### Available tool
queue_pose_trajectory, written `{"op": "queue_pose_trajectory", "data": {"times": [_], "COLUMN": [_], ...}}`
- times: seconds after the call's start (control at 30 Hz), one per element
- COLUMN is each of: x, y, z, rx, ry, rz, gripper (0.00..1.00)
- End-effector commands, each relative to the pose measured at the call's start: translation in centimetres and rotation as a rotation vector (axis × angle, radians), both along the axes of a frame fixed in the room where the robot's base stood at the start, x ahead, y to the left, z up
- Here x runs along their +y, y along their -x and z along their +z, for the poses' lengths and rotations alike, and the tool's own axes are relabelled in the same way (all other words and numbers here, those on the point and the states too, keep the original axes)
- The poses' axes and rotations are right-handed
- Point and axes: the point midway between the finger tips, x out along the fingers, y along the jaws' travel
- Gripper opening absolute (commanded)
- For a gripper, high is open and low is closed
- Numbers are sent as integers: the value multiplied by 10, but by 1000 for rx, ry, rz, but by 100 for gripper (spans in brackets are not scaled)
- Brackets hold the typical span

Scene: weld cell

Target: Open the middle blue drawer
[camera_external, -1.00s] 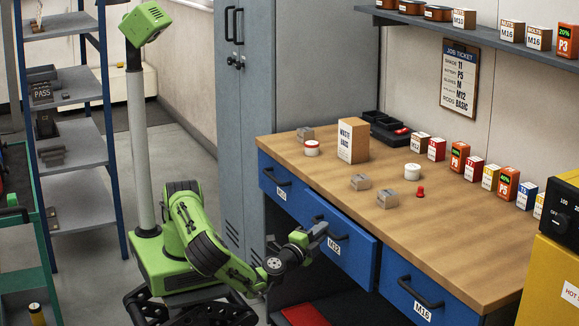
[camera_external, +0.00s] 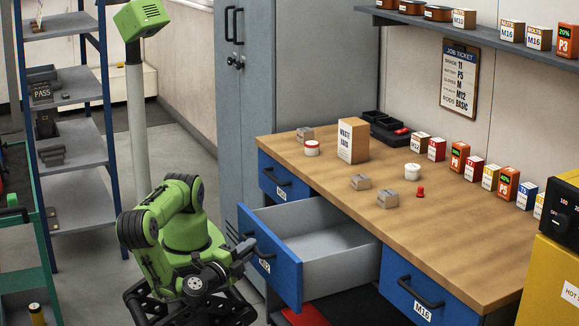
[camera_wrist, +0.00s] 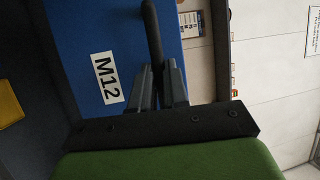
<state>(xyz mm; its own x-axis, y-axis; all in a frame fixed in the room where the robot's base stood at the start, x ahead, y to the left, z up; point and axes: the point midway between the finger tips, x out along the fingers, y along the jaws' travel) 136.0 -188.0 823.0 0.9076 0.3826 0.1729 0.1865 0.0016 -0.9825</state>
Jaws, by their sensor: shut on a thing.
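The middle blue drawer (camera_external: 287,265) stands pulled well out from under the wooden bench top, and its grey inside shows empty. Its front carries an M12 label, which shows large in the wrist view (camera_wrist: 107,78). My gripper (camera_external: 243,250) is at the drawer's front, shut on the dark bar handle (camera_external: 262,252). In the wrist view my gripper's fingers (camera_wrist: 158,88) close on both sides of the handle (camera_wrist: 152,35). My arm is folded back in front of the bench.
The left drawer (camera_external: 283,183) and the right M16 drawer (camera_external: 428,297) are closed. The bench top (camera_external: 335,190) carries boxes, jars and metal blocks. A grey cabinet (camera_external: 262,100) stands behind my arm. A red item (camera_external: 305,315) lies below the open drawer.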

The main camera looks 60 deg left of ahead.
Motion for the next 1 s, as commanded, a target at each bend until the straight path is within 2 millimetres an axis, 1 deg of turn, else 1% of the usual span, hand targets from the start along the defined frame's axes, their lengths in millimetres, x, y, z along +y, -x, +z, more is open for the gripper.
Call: {"op": "queue_pose_trajectory", "data": {"times": [0.37, 0.4, 0.53, 0.57, 1.0], "x": [0, 0, 0, 0, -1], "y": [2, 2, 2, 2, 4], "z": [-1, -1, -1, -1, -1], "rx": [2, 2, 2, 1, 1], "ry": [0, 0, 0, 0, 0], "rz": [1, 1, 1, 1, -1], "gripper": [0, 19, 39, 40, 40]}}
